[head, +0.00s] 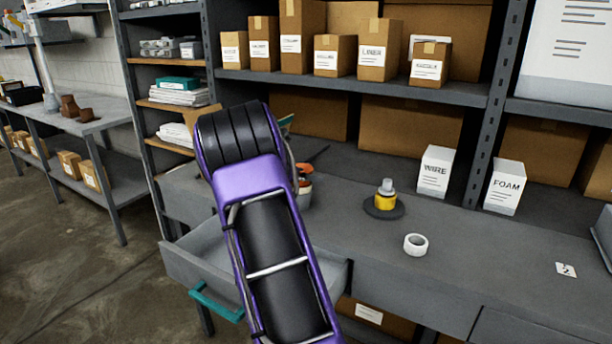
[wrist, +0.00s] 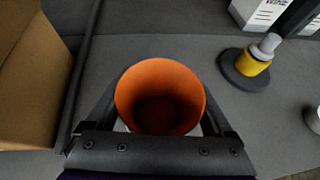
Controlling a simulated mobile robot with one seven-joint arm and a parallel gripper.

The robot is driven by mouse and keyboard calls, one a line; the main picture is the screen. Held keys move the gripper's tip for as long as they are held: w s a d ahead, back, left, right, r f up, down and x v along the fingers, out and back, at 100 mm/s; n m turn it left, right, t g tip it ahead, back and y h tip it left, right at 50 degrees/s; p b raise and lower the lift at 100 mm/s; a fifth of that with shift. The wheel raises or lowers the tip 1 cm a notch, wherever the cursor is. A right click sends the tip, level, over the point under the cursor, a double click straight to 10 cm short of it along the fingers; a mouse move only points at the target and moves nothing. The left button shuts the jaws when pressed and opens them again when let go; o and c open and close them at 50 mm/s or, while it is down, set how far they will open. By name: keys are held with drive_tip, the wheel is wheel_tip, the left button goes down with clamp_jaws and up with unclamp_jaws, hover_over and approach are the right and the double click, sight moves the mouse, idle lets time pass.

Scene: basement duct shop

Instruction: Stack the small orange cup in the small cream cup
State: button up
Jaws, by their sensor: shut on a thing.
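The small orange cup (wrist: 160,95) is between the fingers of my gripper (wrist: 164,88) in the wrist view, its open mouth facing the camera. My gripper is shut on it. In the head view the orange cup (head: 303,169) shows only in part, just right of my arm. A pale cup, likely the small cream cup (head: 304,198), shows directly below it over the bench. Pale slivers also show on either side beneath the orange cup in the wrist view. I cannot tell whether the orange cup is inside the pale cup or just above it.
A yellow piece with a grey top (head: 386,200) stands on a dark disc to the right, with a white ring (head: 415,244) nearer the front. White boxes (head: 435,172) stand behind. A cardboard box (wrist: 30,75) is close on the left. An open drawer (head: 190,262) juts out below.

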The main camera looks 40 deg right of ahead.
drive_tip(key=shift+f, duration=0.3)
drive_tip(key=o, duration=1.1)
drive_tip(key=shift+r, duration=0.15)
drive_tip(key=v, duration=0.8)
drive_tip(key=p+v, duration=0.1)
drive_tip(key=v, duration=0.3)
drive_tip(key=shift+r, duration=0.45)
drive_tip(key=shift+a, duration=0.1)
